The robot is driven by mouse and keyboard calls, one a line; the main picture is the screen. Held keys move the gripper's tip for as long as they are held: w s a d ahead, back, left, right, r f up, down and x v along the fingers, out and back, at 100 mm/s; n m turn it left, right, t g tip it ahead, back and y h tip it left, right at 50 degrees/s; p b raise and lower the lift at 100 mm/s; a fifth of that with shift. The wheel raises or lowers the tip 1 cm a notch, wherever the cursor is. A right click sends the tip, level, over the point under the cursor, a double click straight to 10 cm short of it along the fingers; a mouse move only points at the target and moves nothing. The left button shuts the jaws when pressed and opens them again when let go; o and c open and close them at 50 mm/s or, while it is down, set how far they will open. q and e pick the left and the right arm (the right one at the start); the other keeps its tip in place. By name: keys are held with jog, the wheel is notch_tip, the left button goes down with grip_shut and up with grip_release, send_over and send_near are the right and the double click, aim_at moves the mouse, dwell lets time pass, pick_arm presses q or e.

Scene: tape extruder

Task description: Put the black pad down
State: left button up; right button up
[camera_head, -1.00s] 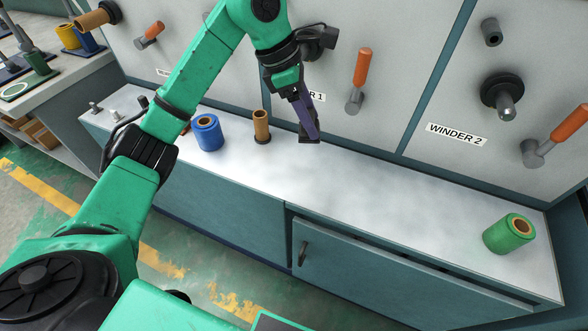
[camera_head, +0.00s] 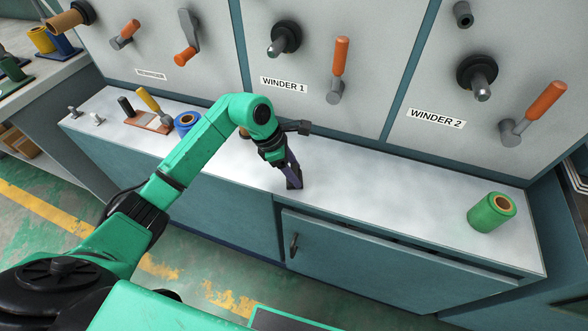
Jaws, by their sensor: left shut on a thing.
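My left gripper (camera_head: 291,174) hangs over the white counter (camera_head: 370,205), fingers pointing down. Its purple fingers are shut on the small black pad (camera_head: 295,184), which shows at the fingertips and is partly covered by them. The pad is at or just above the counter top, near its front edge; I cannot tell whether it touches. My right gripper is not in view.
A blue roll (camera_head: 186,122) and a tool rack (camera_head: 148,121) stand at the counter's left, partly by my arm. A green roll (camera_head: 491,212) stands at the right end. Winder 1's crank (camera_head: 338,70) sticks out behind. The counter between is clear.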

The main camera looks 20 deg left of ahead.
pick_arm(q)
jog(key=shift+f, duration=0.15)
jog(key=o, duration=1.2)
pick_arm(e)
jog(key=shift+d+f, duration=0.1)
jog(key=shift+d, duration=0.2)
pick_arm(q)
jog(key=shift+r, duration=0.2)
jog(key=shift+a+r, duration=0.1)
jog(key=shift+r, duration=0.2)
jog(key=v, duration=1.1)
jog(key=shift+s+r, duration=0.1)
jog(key=shift+r, duration=0.1)
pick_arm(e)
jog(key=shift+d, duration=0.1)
pick_arm(q)
jog(key=shift+s+f, duration=0.1)
